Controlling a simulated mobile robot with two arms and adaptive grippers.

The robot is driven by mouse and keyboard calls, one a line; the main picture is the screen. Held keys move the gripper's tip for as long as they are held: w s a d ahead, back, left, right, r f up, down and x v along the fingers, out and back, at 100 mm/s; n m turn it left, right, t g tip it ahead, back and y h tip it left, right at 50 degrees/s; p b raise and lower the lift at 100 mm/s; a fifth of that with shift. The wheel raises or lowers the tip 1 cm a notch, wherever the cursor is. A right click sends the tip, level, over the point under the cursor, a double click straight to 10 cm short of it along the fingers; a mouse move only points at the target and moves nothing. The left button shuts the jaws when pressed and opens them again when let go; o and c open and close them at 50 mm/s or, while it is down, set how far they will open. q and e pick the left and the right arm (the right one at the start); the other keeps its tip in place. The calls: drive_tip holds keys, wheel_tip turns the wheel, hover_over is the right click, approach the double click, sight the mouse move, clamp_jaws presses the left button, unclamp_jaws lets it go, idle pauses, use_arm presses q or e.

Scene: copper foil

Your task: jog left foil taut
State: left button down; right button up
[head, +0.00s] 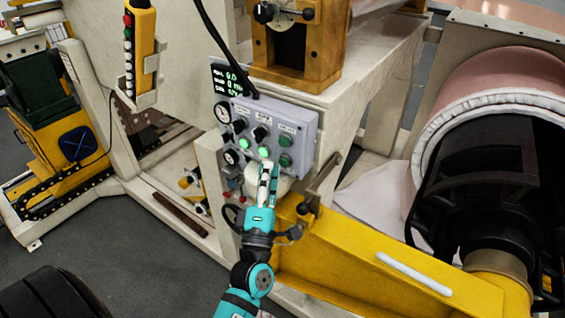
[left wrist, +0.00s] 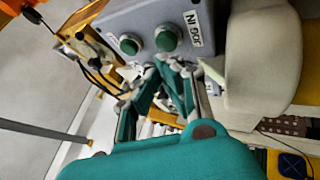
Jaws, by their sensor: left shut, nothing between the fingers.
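A grey control panel (head: 270,125) with gauges, a small dark display and several green buttons is fixed to the machine in the middle of the head view. Two lower buttons on its left part glow green. My left gripper (head: 268,168) is shut and empty just below the panel's lower edge, its fingers pointing up. In the left wrist view the fingers (left wrist: 172,72) are near the panel face (left wrist: 115,20) and two green buttons (left wrist: 168,38). Contact with a button cannot be told. A pinkish copper-coloured roll (head: 500,75) is at right.
A yellow beam (head: 350,255) runs from beside my left wrist to the lower right. A metal lever (head: 322,180) stands right of the panel. A yellow pendant box (head: 140,50) with buttons hangs at upper left. Grey floor (head: 120,250) is open at lower left.

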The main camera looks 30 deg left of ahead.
use_arm(q)
drive_tip(key=shift+w, duration=0.35)
drive_tip(key=shift+w+d, duration=0.1)
drive_tip(key=shift+w, duration=0.35)
idle(0.6)
idle(0.8)
drive_tip(key=shift+s, duration=0.1)
idle(0.7)
drive_tip(key=shift+s, duration=0.8)
drive_tip(key=s, duration=0.5)
drive_tip(key=shift+a, duration=0.25)
